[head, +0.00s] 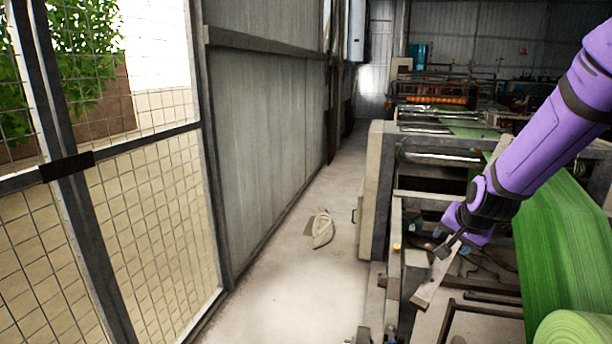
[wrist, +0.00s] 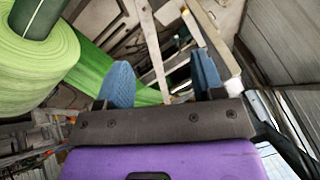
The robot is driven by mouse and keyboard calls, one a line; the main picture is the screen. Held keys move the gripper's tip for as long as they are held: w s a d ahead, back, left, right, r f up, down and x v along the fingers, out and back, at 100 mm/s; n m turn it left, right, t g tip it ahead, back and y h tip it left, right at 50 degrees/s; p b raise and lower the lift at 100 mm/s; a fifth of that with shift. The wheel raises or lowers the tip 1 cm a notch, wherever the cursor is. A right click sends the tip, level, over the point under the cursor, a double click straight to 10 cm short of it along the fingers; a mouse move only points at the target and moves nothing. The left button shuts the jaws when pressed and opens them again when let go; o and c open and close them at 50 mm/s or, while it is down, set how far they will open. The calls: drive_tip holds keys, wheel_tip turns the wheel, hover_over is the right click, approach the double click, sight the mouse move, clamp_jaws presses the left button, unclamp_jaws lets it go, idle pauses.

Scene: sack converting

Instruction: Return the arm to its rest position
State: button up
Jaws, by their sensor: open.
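My purple arm (head: 560,125) reaches in from the right side of the head view, slanting down and left over the machine. My gripper (head: 450,242) is at its lower end, above the machine's frame and to the left of the green sheet. In the wrist view my gripper (wrist: 163,80) shows two blue fingertips standing wide apart. It looks empty; a pale bar shows between the fingers, seemingly part of the machine behind them.
A green roll (head: 575,328) and its green sheet (head: 555,230) lie right of my gripper; the roll (wrist: 35,50) also shows in the wrist view. A pale coiled item (head: 322,229) lies on the open aisle floor (head: 290,275). A mesh fence (head: 150,200) stands left.

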drive_tip(key=s+a+r+n, duration=0.1)
drive_tip(key=s+r+n, duration=0.1)
drive_tip(key=s+r, duration=0.4)
drive_tip(key=s+a+r+n+g, duration=0.1)
drive_tip(key=s+r+n, duration=0.2)
drive_tip(key=s, duration=1.1)
drive_tip(key=s+a+r+n, duration=0.1)
drive_tip(key=s+r+n, duration=0.2)
drive_tip(key=s+r, duration=0.6)
drive_tip(key=shift+s+a, duration=0.35)
drive_tip(key=shift+s, duration=0.15)
